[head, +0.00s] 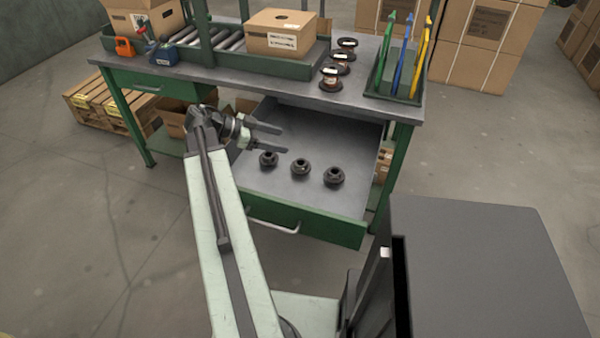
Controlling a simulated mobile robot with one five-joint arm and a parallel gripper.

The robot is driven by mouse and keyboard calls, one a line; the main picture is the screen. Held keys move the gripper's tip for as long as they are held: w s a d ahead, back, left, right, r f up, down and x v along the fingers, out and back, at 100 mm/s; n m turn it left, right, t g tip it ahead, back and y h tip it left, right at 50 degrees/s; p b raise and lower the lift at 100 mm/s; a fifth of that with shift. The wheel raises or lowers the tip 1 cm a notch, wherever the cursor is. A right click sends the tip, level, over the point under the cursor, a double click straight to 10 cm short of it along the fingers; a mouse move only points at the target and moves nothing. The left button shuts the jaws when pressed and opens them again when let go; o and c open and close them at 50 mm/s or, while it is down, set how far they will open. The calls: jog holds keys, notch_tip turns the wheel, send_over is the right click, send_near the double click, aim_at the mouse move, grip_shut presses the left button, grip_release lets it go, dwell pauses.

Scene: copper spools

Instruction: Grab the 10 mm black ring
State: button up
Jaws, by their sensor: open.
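Three black rings lie in a row in the open drawer (318,205) of the green workbench: a left ring (268,159), a middle ring (300,168) and a right ring (334,177). They look alike, and no size mark is readable, so I cannot tell which is the 10 mm one. My gripper (284,139) is open and empty over the back left part of the drawer. Its fingers point right, and the lower finger appears just above the left ring in the picture. I cannot tell its height above the rings.
The workbench top (225,86) overhangs the back of the drawer. Several copper spools (331,82) stand on it, near a cardboard box (277,35) and a green rack (392,90) with coloured upright pieces. The drawer's green front (318,226) stands nearest me. The drawer floor's front is clear.

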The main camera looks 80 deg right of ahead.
jog(key=b, duration=0.8)
send_near(298, 163)
jog(key=shift+x, duration=1.1)
jog(key=shift+s+d+f, duration=0.2)
jog(key=shift+s, duration=0.05)
jog(key=shift+s+d+r, duration=0.1)
jog(key=shift+s, duration=0.15)
jog(key=b+x, duration=0.3)
jog(key=x, duration=0.3)
jog(key=shift+s, duration=0.1)
jog(key=c, duration=1)
